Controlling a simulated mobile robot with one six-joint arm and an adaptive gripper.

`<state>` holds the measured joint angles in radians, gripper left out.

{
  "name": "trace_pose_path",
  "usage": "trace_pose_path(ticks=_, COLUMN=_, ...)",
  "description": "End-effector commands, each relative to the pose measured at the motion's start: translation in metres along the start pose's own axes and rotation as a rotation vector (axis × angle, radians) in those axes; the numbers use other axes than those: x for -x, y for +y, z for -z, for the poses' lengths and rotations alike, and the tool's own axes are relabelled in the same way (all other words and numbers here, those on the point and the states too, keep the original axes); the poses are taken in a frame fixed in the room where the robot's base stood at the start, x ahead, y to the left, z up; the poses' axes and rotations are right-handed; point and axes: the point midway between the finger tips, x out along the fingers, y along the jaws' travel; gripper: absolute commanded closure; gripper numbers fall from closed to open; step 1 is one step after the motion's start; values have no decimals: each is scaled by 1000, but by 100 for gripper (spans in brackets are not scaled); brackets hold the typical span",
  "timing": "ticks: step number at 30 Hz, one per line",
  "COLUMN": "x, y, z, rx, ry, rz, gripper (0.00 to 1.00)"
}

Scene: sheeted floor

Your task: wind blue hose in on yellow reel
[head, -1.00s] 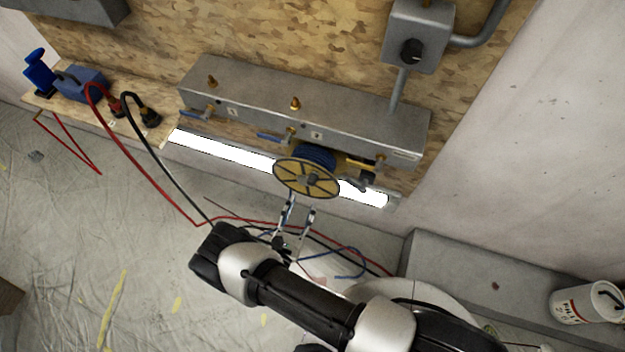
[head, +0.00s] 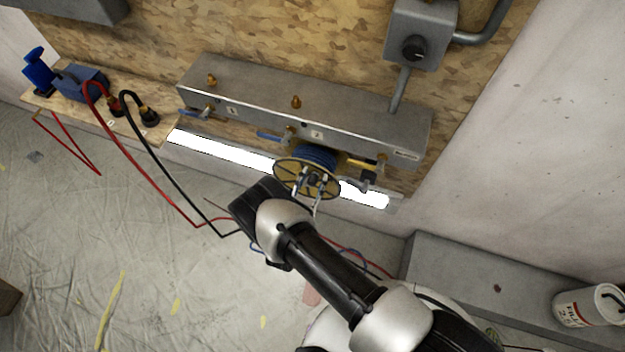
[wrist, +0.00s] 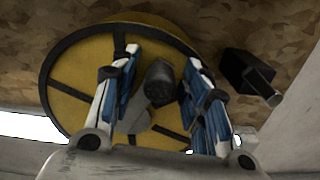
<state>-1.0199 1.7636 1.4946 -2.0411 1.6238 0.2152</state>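The yellow reel (head: 293,177), with dark spokes and rim, is mounted at the front of the grey wall box; its face fills the middle of the wrist view (wrist: 75,85). Blue hose (head: 317,155) is wound behind its face, and a loose blue length shows partly behind my arm. My gripper (head: 311,184) is at the reel's face. In the wrist view its two blue-padded fingers (wrist: 162,62) stand apart, on either side of the reel's grey crank knob (wrist: 160,80). Gaps show beside the knob; contact is not clear.
The grey manifold box (head: 260,100) carries blue-handled valves and brass fittings near the reel. A bright light strip (head: 220,149) runs below. Red and black hoses hang left to the floor.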

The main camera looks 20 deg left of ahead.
Motion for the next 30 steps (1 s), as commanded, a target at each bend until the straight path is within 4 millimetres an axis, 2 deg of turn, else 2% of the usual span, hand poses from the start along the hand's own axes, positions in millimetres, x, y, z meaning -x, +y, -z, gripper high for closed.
trace_pose_path(ticks=2, x=0, y=0, z=0, rx=0, ry=0, rz=0, gripper=66)
trace_pose_path(ticks=17, x=0, y=0, z=0, rx=0, ry=0, rz=1, gripper=99)
trace_pose_path(ticks=30, x=1, y=0, z=1, rx=-4, ry=0, rz=1, gripper=100)
